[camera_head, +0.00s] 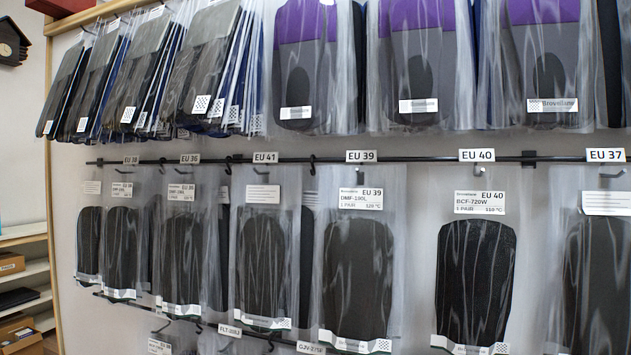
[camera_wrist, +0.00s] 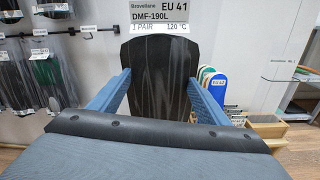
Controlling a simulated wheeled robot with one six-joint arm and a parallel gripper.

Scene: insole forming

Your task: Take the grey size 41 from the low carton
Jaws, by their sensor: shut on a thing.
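A clear packet with a white label (camera_wrist: 153,15) reading EU 41, DMF-190L, 1 PAIR, 120 °C is upright in the wrist view. It holds a dark grey to black insole shape (camera_wrist: 158,100). My gripper (camera_wrist: 159,78) has its two blue fingers on either side of this packet and is shut on it. The packet's lower end is hidden behind my gripper's body. My gripper does not show in the head view. I cannot tell which carton, if any, is the low carton.
Hanging packets fill the wall, with a peg tagged EU 41 (camera_head: 265,157) on the middle rail (camera_head: 330,159). Shelves with an open carton (camera_head: 18,338) stand at lower left. In the wrist view, coloured pieces (camera_wrist: 213,82) stand at right near a wooden box (camera_wrist: 268,128).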

